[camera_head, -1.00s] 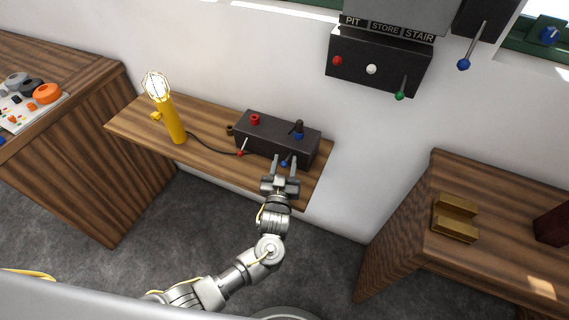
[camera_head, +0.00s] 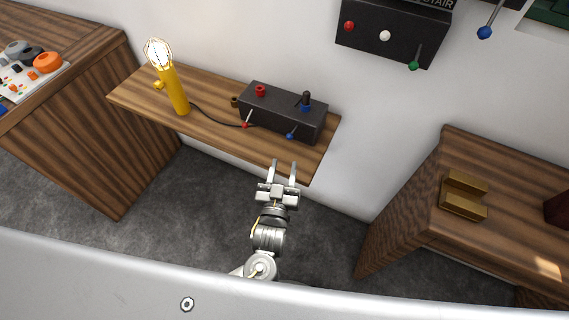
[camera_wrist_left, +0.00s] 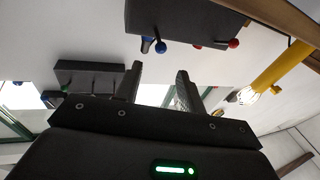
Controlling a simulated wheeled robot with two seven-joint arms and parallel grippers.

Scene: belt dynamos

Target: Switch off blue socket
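The black socket box (camera_head: 275,112) sits on the wooden wall shelf. On its top are a red socket (camera_head: 260,90) and, to the right, a blue socket (camera_head: 305,107) with a dark plug standing in it. A red-tipped lever (camera_head: 246,122) and a blue-tipped lever (camera_head: 291,134) slant down from its front. The blue knob (camera_wrist_left: 160,47) also shows in the left wrist view. My left gripper (camera_head: 281,166) is open and empty, in front of the shelf's edge, below the blue lever and apart from it. My right gripper is out of view.
A yellow lamp (camera_head: 173,90) stands on the shelf left of the box, with a dark cable running toward the box. A black wall box (camera_head: 395,38) with levers hangs above right. A cabinet (camera_head: 400,215) stands right. Floor space in front of the shelf is free.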

